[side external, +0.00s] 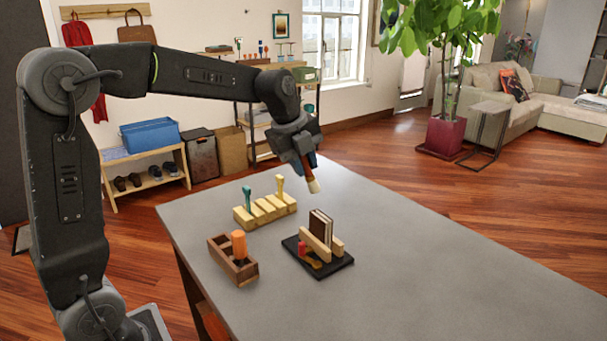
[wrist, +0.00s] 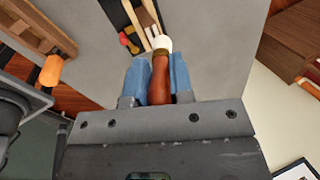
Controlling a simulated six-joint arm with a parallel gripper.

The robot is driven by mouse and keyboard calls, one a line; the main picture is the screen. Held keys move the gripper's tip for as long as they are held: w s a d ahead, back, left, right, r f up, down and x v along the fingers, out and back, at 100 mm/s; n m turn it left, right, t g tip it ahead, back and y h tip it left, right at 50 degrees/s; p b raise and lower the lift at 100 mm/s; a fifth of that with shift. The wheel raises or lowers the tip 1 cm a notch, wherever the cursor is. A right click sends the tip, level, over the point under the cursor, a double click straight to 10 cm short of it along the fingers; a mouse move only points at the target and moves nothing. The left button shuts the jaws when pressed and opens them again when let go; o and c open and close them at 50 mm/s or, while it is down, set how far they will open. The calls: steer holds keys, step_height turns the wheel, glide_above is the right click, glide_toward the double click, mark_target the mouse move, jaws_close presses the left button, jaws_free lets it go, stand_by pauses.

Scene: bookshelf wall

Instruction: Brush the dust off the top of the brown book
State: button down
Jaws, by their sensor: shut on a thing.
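My gripper (side external: 305,158) is shut on a brush (side external: 313,185) with a reddish-brown handle and pale bristles. The bristles point down and hang in the air above the table. The brown book (side external: 321,226) stands upright between wooden blocks on a black base (side external: 337,264). The brush is above and behind it in the side view, apart from it. In the wrist view, the brush handle (wrist: 161,78) lies between the blue finger pads, and its bristles overlap the holder (wrist: 118,14) at the top edge. The book is largely hidden there.
A yellow wooden rack (side external: 265,212) with a green-handled and a yellow-handled tool stands left of the book. A brown wooden box (side external: 241,270) holding an orange-handled tool is at the front left. Small red and yellow items sit on the black base. The grey table (side external: 440,270) is clear to the right.

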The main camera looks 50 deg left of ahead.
steer(key=shift+r, duration=0.65)
steer(key=shift+r, duration=0.15)
steer(key=shift+r, duration=1.35)
steer(key=d+f, duration=0.4)
steer(key=f, duration=0.3)
steer(key=shift+s+d+f, duration=0.25)
steer(key=shift+s, duration=0.1)
steer(key=shift+f, duration=0.8)
steer(key=shift+a, duration=0.1)
